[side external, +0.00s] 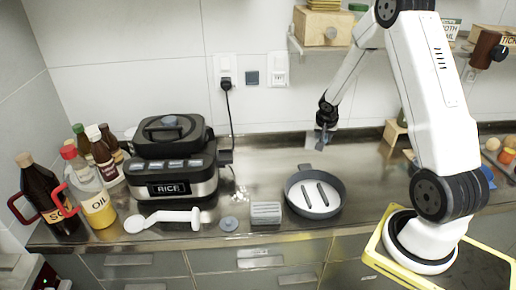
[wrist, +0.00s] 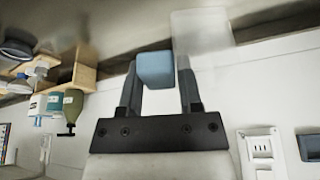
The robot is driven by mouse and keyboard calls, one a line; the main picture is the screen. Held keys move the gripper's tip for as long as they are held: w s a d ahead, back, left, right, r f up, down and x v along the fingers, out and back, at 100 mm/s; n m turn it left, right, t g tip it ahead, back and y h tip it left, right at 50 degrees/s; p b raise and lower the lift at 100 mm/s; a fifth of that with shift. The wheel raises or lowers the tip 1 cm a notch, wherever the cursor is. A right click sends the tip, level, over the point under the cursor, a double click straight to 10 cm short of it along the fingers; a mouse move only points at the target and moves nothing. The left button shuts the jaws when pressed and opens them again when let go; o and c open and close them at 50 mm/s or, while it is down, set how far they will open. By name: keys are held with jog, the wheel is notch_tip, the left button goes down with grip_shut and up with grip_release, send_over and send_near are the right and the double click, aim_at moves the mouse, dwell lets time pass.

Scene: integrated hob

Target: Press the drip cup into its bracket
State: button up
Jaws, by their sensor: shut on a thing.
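My gripper (wrist: 160,80) is shut on a small blue block, which looks like the grip of the drip cup (wrist: 155,70). A pale see-through box shape lies just beyond it in the wrist view, and I cannot tell for sure that the two are one piece. In the side view my gripper (side external: 325,118) points down above the back of the counter, and the held thing is small and unclear there. The black and steel rice cooker (side external: 172,165) stands to the left. A dark part (side external: 224,157) juts from its right side; I cannot tell whether it is the bracket.
A dark pan (side external: 316,210) stands on the counter below and in front of my gripper. A grey ribbed block (side external: 266,212), a round grey lid (side external: 229,224) and a white ladle (side external: 165,219) lie along the front. Bottles (side external: 92,190) crowd the left.

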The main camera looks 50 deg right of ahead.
jog(key=w+a+n, duration=0.1)
jog(key=w+a, duration=0.3)
jog(key=w, duration=1.1)
jog(key=w+a+n+t+y, duration=0.1)
jog(key=w+a+n, duration=0.1)
jog(key=w+a, duration=0.9)
jog(key=shift+a+r+n, duration=0.3)
jog(key=shift+a+r, duration=0.15)
jog(key=shift+a, duration=0.15)
jog(key=shift+f, duration=0.1)
jog(key=shift+f, duration=2.75)
jog(key=shift+s+f, duration=0.1)
jog(key=shift+f, duration=1.45)
jog(key=o, duration=1.1)
jog(key=shift+o, duration=0.2)
jog(key=shift+r, duration=0.1)
